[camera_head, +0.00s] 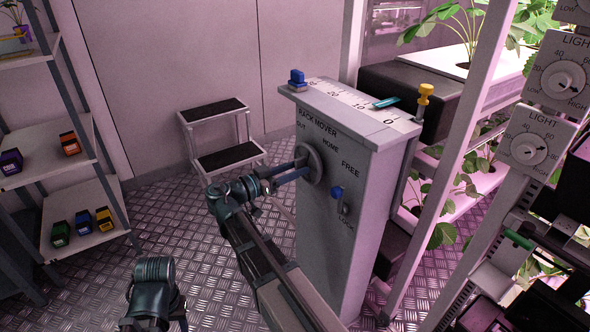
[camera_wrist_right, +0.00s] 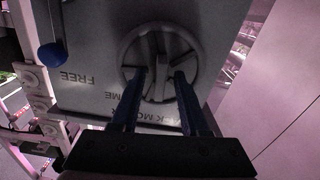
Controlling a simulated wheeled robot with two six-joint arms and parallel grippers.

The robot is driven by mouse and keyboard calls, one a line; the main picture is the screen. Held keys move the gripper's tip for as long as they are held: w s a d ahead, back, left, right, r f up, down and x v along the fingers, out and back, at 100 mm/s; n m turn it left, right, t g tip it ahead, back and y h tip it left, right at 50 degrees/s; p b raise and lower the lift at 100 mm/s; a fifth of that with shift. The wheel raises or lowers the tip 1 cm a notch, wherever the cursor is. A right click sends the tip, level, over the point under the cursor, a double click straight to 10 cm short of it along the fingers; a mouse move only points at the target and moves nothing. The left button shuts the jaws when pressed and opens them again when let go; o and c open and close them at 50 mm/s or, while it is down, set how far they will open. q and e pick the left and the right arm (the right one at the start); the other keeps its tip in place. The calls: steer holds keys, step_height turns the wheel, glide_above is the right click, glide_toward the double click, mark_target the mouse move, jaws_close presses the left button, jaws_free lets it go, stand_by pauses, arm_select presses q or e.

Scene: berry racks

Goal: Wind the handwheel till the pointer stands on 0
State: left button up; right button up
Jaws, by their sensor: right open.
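The handwheel (camera_head: 313,163) is a grey wheel on the front of a grey cabinet (camera_head: 330,240). In the right wrist view the wheel (camera_wrist_right: 122,50) shows a raised bar (camera_wrist_right: 158,72) across its hub. My right gripper (camera_head: 303,165) is at the wheel, open, its blue fingers (camera_wrist_right: 160,82) on either side of the bar; contact is not clear. The teal pointer (camera_head: 386,102) lies on the cabinet-top scale (camera_head: 350,98), between the 10 and the 0, with its tip nearer the 10.
A blue-knobbed lever (camera_head: 337,192) sits between FREE and LOCK, right of the wheel. A step stool (camera_head: 226,157) stands behind left. Plant racks crowd the right.

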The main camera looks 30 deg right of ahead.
steer(key=s+a, duration=0.1)
steer(key=a, duration=1.2)
steer(key=shift+a, duration=0.35)
steer(key=d+m, duration=0.4)
steer(key=m, duration=0.8)
steer(key=d+m, duration=0.5)
steer(key=m, duration=0.7)
steer(key=w+d+m, duration=0.1)
steer(key=d+m, duration=0.4)
steer(key=m, duration=0.7)
steer(key=shift+r, duration=0.3)
steer(key=shift+a, duration=0.1)
steer(key=shift+c, duration=0.3)
